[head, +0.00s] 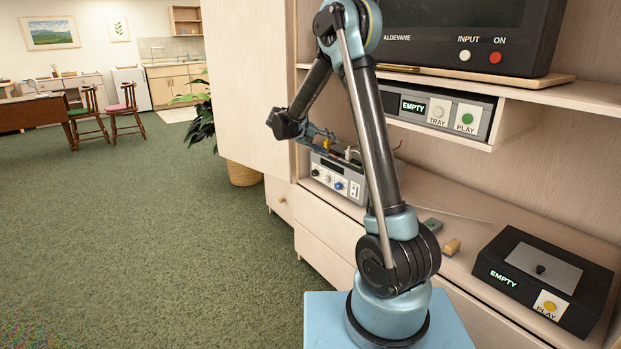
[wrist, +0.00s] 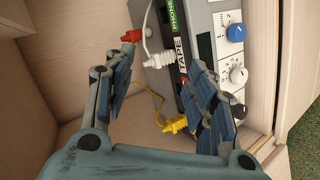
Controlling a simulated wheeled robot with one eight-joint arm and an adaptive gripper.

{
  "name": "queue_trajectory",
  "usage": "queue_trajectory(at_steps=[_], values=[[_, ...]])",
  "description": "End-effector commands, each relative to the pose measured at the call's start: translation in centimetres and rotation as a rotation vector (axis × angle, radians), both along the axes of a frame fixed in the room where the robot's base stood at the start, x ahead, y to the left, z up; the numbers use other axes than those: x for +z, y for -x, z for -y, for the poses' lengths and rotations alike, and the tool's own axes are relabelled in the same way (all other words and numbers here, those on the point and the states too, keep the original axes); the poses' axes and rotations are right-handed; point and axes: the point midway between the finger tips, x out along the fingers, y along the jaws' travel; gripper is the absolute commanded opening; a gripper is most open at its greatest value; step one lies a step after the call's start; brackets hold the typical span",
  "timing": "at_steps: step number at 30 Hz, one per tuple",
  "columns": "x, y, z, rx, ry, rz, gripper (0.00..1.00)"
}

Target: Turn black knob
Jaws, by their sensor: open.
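The black knob (wrist: 238,110) is on the front panel of a grey audio unit (wrist: 205,22), at the right in the wrist view. In the head view the unit (head: 350,183) stands on the cabinet top behind my arm. My gripper (wrist: 163,62) is open, its fingers spread over the unit's cable side. A white plug (wrist: 160,60) lies between the fingers in the picture; contact cannot be told.
A red plug (wrist: 132,36) and a yellow plug (wrist: 175,125) with cables are close to my fingers. A cabinet side wall (wrist: 300,75) is beyond the knobs. A black player (head: 548,275) stands farther right on the cabinet. Green carpet (head: 150,250) is clear at left.

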Motion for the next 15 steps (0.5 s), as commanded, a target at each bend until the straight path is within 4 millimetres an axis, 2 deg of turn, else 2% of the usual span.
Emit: queue_trajectory(at_steps=[1, 6, 15], values=[[-0.8, -1.0, -1.2, 0.004, 0.019, 0.015, 0.51], [-3.1, -3.6, -4.4, 0.008, 0.084, 0.069, 0.51], [-8.0, -6.8, -10.3, 0.018, 0.190, 0.179, 0.51]])
